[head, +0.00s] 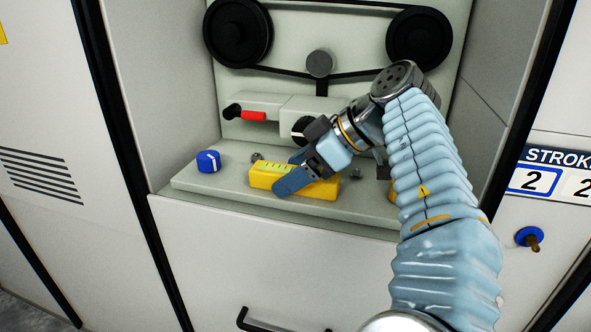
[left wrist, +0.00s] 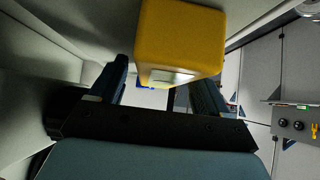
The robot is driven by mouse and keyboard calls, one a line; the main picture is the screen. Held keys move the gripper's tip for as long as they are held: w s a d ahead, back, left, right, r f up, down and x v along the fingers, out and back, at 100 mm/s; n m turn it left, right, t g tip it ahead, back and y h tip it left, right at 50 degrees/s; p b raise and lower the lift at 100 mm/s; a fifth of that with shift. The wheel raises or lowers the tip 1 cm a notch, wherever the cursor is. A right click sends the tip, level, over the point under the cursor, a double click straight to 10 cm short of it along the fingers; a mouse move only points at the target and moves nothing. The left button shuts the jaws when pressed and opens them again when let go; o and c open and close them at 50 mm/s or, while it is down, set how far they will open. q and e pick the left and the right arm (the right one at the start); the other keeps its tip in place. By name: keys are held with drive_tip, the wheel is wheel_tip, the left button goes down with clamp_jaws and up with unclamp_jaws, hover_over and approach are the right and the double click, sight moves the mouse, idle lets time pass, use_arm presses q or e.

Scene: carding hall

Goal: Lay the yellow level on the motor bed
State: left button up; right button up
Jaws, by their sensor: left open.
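The yellow level (head: 262,181) lies lengthwise on the pale grey-green motor bed (head: 205,187), near its front edge. A pale graduated strip shows on its top. My left gripper (head: 284,171) is open, with its blue fingers at the level, one across its front side and one towards its back. Whether the fingers touch it cannot be told. In the left wrist view the level (left wrist: 180,38) looms large at the open fingers (left wrist: 160,85). The gripper hides part of the level in the head view. My right gripper is not in view.
A blue knob (head: 208,161) stands on the bed's left. Behind are a red-handled lever (head: 252,116) and belt pulleys (head: 238,32). Side walls enclose the recess. A small yellow thing (head: 393,192) shows partly behind my arm. A dark handle (head: 262,322) is on the front panel below.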

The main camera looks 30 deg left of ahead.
use_arm(q)
drive_tip(key=v, duration=0.7)
drive_tip(key=shift+d+r, duration=0.2)
